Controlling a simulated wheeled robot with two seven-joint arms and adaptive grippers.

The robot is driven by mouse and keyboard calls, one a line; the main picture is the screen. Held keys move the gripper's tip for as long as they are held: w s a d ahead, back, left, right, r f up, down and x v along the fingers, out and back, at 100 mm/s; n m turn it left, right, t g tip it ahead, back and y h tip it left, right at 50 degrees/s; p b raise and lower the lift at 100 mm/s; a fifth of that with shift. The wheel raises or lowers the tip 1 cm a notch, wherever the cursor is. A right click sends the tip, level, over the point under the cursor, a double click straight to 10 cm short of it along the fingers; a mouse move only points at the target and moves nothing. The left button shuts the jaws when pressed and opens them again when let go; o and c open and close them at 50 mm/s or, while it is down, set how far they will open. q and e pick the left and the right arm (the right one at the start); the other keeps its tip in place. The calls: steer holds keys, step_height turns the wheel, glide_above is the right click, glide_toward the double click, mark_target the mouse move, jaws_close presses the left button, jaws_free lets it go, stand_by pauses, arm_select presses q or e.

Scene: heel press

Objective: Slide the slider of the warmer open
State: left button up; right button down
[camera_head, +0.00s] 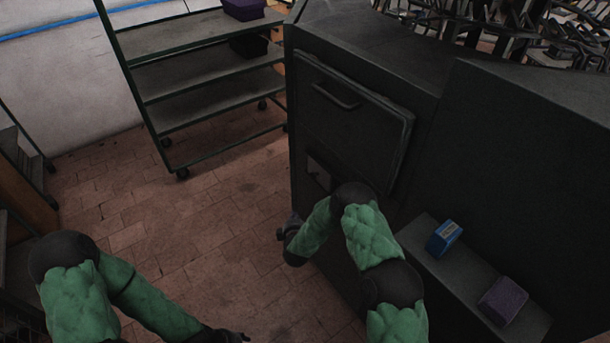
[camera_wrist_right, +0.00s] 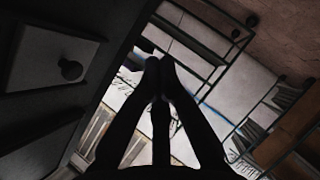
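The warmer (camera_head: 350,120) is a dark cabinet with a handled door in the head view. Low on its front is the slider (camera_head: 318,173), a small light grey panel, partly hidden behind my right arm. In the right wrist view the slider (camera_wrist_right: 45,50) is a grey plate with a dark round knob (camera_wrist_right: 71,69), at the upper left. My right gripper (camera_head: 287,232) is low in front of the warmer, apart from the knob. Its fingers (camera_wrist_right: 160,66) meet at the tips with nothing between them. My left gripper (camera_head: 238,337) is at the bottom edge, its fingers unclear.
A shelf rack on wheels (camera_head: 205,72) stands at the back left, with a purple bin (camera_head: 243,9) on top. A grey ledge (camera_head: 452,272) at right holds a blue box (camera_head: 444,237) and a purple block (camera_head: 503,301). The brick floor (camera_head: 200,215) at centre left is clear.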

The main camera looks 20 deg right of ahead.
mark_target(316, 175)
steer(key=w+d+r+n+t+h+p, duration=0.1)
steer(key=w+r+n+t+h, duration=0.1)
steer(key=w+r, duration=0.3)
step_height(316, 175, up, 3)
steer(key=shift+w+d+n+t+h, duration=0.3)
steer(key=shift+d+n+t+h, duration=0.1)
steer(key=shift+n+h, duration=0.35)
steer(key=shift+w, duration=0.1)
steer(key=w+d+b, duration=0.3)
steer(key=w+d, duration=0.2)
steer(key=shift+w+d+f, duration=0.15)
steer(key=shift+w+d, duration=0.1)
steer(key=shift+d, duration=0.1)
